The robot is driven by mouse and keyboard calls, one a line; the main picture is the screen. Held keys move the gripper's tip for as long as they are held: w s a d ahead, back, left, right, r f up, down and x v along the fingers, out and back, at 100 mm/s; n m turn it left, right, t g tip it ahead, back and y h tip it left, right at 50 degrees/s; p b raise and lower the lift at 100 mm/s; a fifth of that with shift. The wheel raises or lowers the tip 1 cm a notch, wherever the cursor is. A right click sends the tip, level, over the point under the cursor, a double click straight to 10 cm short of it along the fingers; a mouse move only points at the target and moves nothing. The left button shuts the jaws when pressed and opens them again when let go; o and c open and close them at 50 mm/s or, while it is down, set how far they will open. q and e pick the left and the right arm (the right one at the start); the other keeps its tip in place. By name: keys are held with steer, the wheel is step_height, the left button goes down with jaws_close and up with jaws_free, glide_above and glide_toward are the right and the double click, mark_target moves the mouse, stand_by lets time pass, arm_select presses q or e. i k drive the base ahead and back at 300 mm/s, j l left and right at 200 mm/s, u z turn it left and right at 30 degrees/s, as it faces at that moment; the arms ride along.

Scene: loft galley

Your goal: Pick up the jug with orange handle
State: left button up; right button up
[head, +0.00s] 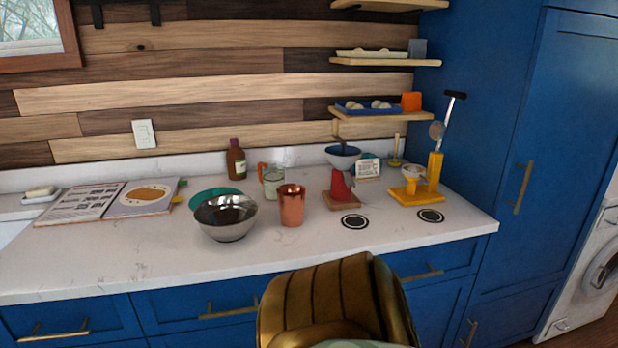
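The jug with the orange handle (272,183) stands upright towards the back of the white counter (120,255). It looks like clear glass, with the handle on its left side. A copper cup (292,206) stands in front of it to the right and may cover a little of its lower right edge. A steel bowl (226,219) is in front of it to the left. Neither of my grippers is in view.
A brown bottle (236,160) stands behind left of the jug. A red stand with a funnel (342,180) and a yellow device (423,190) are to the right. An open book (110,200) lies left. What looks like a gold ribbed chair back (325,300) stands before the counter.

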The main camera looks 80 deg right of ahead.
mark_target(272, 174)
steer(key=z, duration=2.6)
steer(key=l, duration=0.1)
